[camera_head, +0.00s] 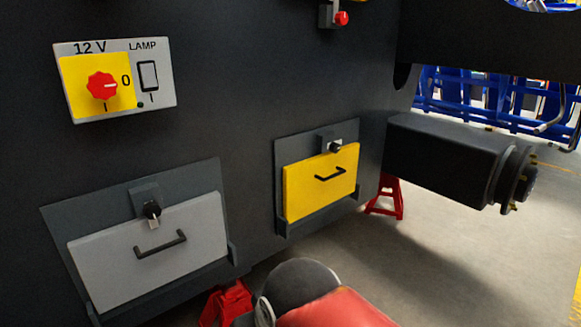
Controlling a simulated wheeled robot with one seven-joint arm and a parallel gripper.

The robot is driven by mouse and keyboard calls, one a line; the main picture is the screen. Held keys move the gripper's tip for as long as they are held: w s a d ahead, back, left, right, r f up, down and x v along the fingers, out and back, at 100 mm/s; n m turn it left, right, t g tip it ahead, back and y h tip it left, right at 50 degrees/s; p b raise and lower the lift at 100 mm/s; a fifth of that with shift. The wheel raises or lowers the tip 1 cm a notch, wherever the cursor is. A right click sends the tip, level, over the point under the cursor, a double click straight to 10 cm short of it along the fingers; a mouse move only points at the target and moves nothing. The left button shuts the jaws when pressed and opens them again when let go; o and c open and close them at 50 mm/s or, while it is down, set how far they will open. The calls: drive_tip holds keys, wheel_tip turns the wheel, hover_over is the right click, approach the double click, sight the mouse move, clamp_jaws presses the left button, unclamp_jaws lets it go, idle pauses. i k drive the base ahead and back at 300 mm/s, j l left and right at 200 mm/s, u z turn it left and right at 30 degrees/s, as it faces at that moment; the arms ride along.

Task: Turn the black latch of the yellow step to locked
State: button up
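The yellow step (318,187) is a yellow panel with a black handle, right of centre on the dark chassis wall. It sits flat against its dark frame and looks closed. Its small black latch (335,146) is at the top edge, with a light part beside it. The latch is too small to tell its exact turn. My gripper is not in view. A red and dark grey part of my own arm shows at the bottom centre, below and apart from the yellow step.
A grey step (150,258) with its own black latch (152,209) is at lower left. A 12 V panel (115,78) with a red knob is above. A black axle (450,160) juts out at right. Red stands (386,198) are on the floor; floor at lower right is clear.

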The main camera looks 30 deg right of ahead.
sight(335, 146)
drive_tip(key=z, duration=1.1)
